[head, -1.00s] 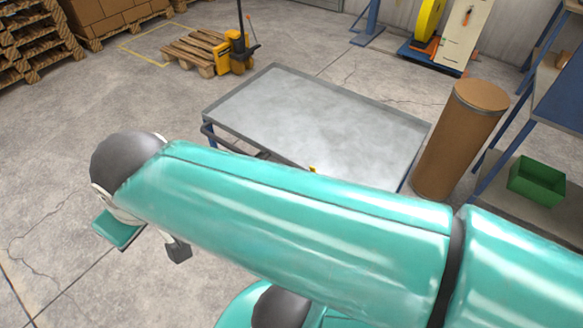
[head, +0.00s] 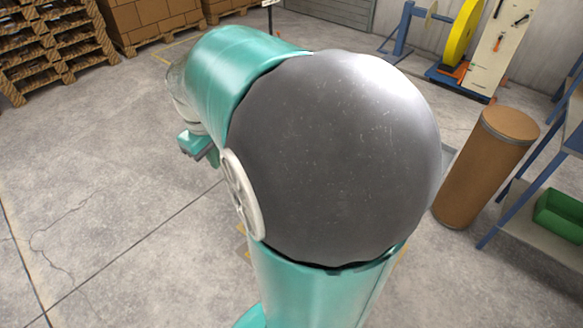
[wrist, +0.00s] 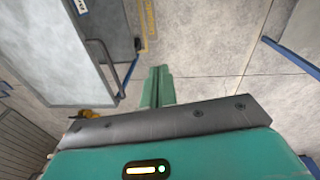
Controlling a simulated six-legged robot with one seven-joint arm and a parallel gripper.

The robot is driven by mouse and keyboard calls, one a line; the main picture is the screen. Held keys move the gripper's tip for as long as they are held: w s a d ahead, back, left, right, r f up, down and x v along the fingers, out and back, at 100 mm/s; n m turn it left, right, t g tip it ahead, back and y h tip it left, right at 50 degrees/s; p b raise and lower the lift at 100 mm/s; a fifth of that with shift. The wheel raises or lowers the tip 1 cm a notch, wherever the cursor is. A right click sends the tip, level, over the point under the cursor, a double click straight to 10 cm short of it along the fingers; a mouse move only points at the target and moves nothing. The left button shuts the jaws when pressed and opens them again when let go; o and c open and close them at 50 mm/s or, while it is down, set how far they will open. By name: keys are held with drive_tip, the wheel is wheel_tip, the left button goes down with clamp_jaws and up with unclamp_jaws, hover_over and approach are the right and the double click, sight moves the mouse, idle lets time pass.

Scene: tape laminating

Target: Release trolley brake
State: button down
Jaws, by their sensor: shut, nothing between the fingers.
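The trolley shows at the left of the wrist view, with a grey metal top (wrist: 42,45) and a dark handle bar (wrist: 107,65) along its near side. In the head view my arm covers nearly all of it. My gripper (wrist: 158,85) is shut and empty, its teal fingers together over bare floor to the right of the handle bar and apart from it. In the head view part of the gripper shows beyond my arm at the left. I cannot make out the brake in either view now.
A brown drum (head: 486,165) stands at the right, beside a blue rack holding a green bin (head: 560,218). A yellow reel (head: 460,35) stands at the back. Stacked pallets (head: 50,45) and boxes (head: 145,20) line the back left. The floor at the left is clear.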

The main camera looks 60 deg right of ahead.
drive_tip(key=s+d+f+g, duration=0.2)
drive_tip(key=d+f, duration=0.4)
drive_tip(key=d, duration=0.5)
drive_tip(key=s+d+f+g, duration=0.3)
drive_tip(key=s+d+f, duration=0.2)
drive_tip(key=d, duration=0.6)
drive_tip(key=shift+d+f+g+y, duration=0.25)
drive_tip(key=shift+f+g+y, duration=0.05)
drive_tip(key=shift+f, duration=0.55)
drive_tip(key=s+r+x, duration=0.1)
drive_tip(key=s+x, duration=0.1)
drive_tip(key=x, duration=1)
drive_tip(key=shift+s+f, duration=0.25)
drive_tip(key=shift+s, duration=0.25)
